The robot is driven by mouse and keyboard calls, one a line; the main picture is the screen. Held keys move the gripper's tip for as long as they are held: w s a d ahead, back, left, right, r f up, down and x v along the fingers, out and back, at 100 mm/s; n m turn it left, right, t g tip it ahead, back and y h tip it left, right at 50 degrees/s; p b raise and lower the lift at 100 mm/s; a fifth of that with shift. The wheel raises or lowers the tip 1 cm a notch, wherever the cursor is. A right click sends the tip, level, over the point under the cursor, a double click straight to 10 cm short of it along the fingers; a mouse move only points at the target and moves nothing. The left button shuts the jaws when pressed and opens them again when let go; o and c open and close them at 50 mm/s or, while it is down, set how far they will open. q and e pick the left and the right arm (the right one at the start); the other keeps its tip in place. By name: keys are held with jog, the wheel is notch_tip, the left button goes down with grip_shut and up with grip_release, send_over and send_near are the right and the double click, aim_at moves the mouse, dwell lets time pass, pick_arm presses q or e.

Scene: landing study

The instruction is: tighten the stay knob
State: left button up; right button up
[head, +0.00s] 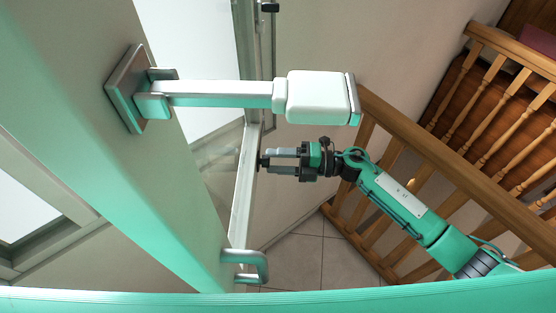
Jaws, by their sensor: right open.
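My right gripper (270,162) reaches in from the right with its fingers pointing left, at the edge of the pale window frame (243,195). Its jaws are open. A small dark piece (263,162) shows at the fingertips; it may be the stay knob, but it is too small to tell. I cannot tell whether the fingers touch it or the frame. Another small dark fitting (269,7) sits at the top, near a thin upright bar. My left gripper is not in view.
A white block on a bar (318,97) juts right from a square plate (130,88), just above my right gripper. A metal handle (262,268) is below. A wooden railing (430,150) and stairs lie to the right. Floor tiles (300,255) show below.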

jog(key=s+d+b, duration=0.1)
jog(key=d+b, duration=0.5)
jog(key=d, duration=0.7)
jog(key=shift+d, duration=0.4)
